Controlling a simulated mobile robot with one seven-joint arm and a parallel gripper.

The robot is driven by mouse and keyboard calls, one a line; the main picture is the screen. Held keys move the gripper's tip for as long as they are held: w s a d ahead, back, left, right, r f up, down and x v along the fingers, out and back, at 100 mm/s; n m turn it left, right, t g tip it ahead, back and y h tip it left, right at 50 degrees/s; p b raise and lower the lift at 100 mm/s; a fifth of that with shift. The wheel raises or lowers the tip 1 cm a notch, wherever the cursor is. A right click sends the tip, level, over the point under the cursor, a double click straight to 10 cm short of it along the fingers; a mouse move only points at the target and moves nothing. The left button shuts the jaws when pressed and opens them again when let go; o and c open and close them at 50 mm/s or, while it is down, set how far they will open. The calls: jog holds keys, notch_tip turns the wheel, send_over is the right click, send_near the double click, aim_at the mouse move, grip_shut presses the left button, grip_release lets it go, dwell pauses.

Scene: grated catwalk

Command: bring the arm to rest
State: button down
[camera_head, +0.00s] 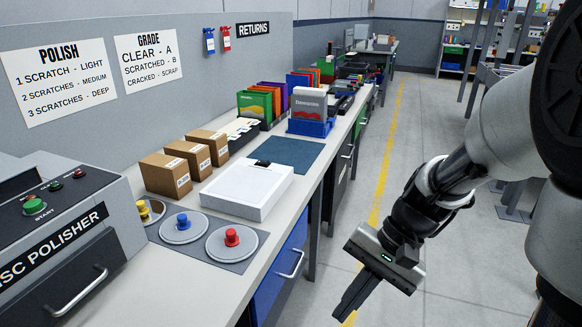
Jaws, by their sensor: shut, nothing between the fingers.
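My arm reaches in from the right edge, over the aisle. My gripper (348,307) hangs at its end, to the right of the workbench and clear of it, pointing down and to the left. Its fingers are together and hold nothing. The workbench (213,282) runs along the left, with a blue drawer below its top. My gripper touches nothing that I can see. The right side of the aisle is partly hidden behind my arm.
The disc polisher (70,235) stands at the bench's near left. A shelf stands at the back.

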jog(key=s+d+r+n+t+h+p, duration=0.1)
jog(key=r+n+t+p, duration=0.1)
jog(key=r+p, duration=0.5)
jog(key=s+d+r+n+t+h+p, duration=0.1)
jog(key=r+p, duration=0.6)
jog(key=r, duration=0.9)
jog(key=s+d+r+n+t+h+p, duration=0.1)
jog(key=s+r+n+t+h+p, duration=0.1)
jog(key=r+p, duration=0.5)
notch_tip(320, 180, up, 5)
jog(key=shift+s+d+f+n+t+h, duration=0.25)
jog(key=shift+n+t+h, duration=0.35)
jog(key=shift+t, duration=0.6)
